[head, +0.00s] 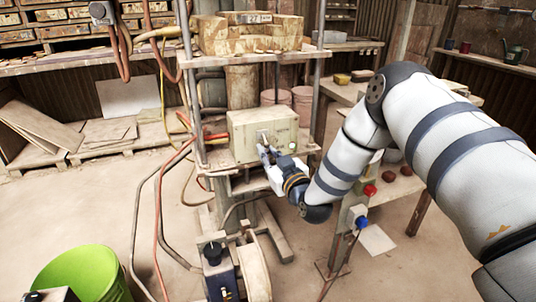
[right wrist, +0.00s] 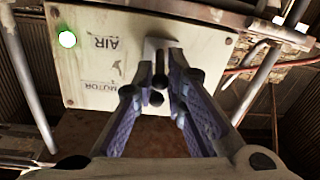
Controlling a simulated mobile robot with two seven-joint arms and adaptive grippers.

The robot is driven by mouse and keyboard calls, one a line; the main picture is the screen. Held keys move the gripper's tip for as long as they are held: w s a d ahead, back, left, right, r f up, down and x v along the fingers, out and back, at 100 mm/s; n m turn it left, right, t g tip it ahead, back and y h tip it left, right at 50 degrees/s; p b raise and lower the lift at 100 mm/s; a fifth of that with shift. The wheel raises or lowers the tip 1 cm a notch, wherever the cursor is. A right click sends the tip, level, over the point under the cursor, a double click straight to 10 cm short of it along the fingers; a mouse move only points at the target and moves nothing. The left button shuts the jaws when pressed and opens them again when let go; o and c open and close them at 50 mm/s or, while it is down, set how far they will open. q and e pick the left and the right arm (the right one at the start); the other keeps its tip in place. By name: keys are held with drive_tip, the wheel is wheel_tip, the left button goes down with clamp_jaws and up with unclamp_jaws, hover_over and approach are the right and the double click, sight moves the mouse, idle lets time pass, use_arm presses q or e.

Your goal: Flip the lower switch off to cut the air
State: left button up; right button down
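A pale switch box (head: 262,133) stands on the press shelf in the head view. Its front panel (right wrist: 105,65) fills the upper right wrist view, upside down, with the labels AIR (right wrist: 101,43) and MOTOR (right wrist: 97,87). Dark round lever ends (right wrist: 157,90) show beside the labels; their positions are hard to read. My right gripper (head: 266,152) is at the box's front. In the right wrist view its fingers (right wrist: 161,62) stand apart, with the lever ends in the gap between them. Contact cannot be told. The fingers hide part of the panel. My left gripper is not in view.
A lit green-ringed lamp (right wrist: 67,40) and a dark red lamp (right wrist: 229,40) are on the panel. Press posts (head: 315,75) and hoses (head: 160,190) flank the box. A green bucket (head: 85,275) stands at lower left. The floor between bucket and pallet is mostly clear.

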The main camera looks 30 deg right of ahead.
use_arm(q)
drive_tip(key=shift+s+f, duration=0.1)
use_arm(e)
drive_tip(key=shift+f, duration=0.2)
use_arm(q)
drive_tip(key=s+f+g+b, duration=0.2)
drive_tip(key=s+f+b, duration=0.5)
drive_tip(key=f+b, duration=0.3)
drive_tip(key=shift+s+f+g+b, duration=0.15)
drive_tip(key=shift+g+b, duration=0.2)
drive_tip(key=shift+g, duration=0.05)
use_arm(e)
drive_tip(key=shift+w+f+n+t, duration=0.1)
drive_tip(key=shift+f+n+t, duration=0.35)
drive_tip(key=shift+t, duration=1.15)
drive_tip(key=shift+f+n+t, duration=0.1)
drive_tip(key=shift+f+t, duration=0.6)
drive_tip(key=shift+t, duration=0.9)
drive_tip(key=shift+w+f+n+t, duration=0.1)
drive_tip(key=shift+f+n+t, duration=0.35)
drive_tip(key=shift+t, duration=1.15)
drive_tip(key=shift+f, duration=0.1)
drive_tip(key=c, duration=1.6)
unclamp_jaws()
drive_tip(key=shift+c, duration=0.2)
